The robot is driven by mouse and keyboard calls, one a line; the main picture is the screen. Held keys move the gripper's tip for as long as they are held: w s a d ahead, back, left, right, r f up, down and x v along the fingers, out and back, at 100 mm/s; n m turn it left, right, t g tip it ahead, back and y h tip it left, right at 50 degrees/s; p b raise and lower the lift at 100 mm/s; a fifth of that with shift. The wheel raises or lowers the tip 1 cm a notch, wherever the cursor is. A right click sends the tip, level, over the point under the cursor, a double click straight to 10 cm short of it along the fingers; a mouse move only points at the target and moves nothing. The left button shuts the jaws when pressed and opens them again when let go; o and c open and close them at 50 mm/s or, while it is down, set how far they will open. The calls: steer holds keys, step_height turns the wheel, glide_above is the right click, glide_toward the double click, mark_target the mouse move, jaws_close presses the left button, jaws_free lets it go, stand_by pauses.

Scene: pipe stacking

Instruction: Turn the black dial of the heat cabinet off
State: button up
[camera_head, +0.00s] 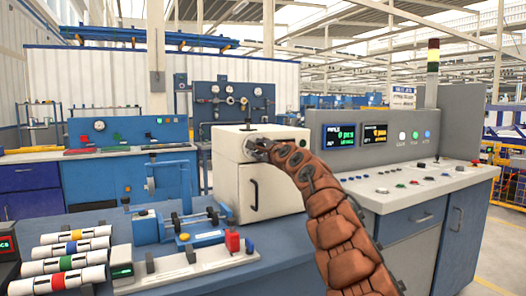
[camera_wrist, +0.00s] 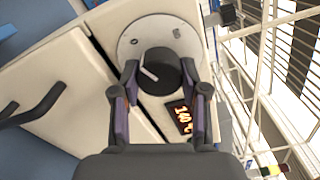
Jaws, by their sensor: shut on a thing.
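The heat cabinet (camera_head: 229,176) is a cream-white box with a black door handle (camera_head: 254,193), standing on the blue bench. In the wrist view its black dial (camera_wrist: 158,70) sits on a round grey plate (camera_wrist: 128,47), with a white pointer line slanting across the dial. A small display (camera_wrist: 183,117) beside the dial glows orange and seems to read 140 °C. My gripper (camera_head: 258,148) is at the upper front of the cabinet, its fingers shut on the dial from both sides. In the head view my gripper and arm hide the dial.
A control console (camera_head: 408,191) with screens and buttons stands right of the cabinet. Left on the bench are several banded white pipes (camera_head: 72,249), a blue clamp fixture (camera_head: 185,222) and a red-knobbed device (camera_head: 232,241). The handle (camera_wrist: 40,106) sticks out from the cabinet door.

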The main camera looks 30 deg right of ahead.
steer(key=shift+n, duration=0.5)
steer(key=o, duration=1.1)
steer(key=shift+o, duration=0.2)
steer(key=shift+s+r, duration=0.1)
steer(key=s, duration=0.7)
steer(key=shift+a, duration=0.3)
stand_by(0.5)
steer(key=shift+s, duration=0.1)
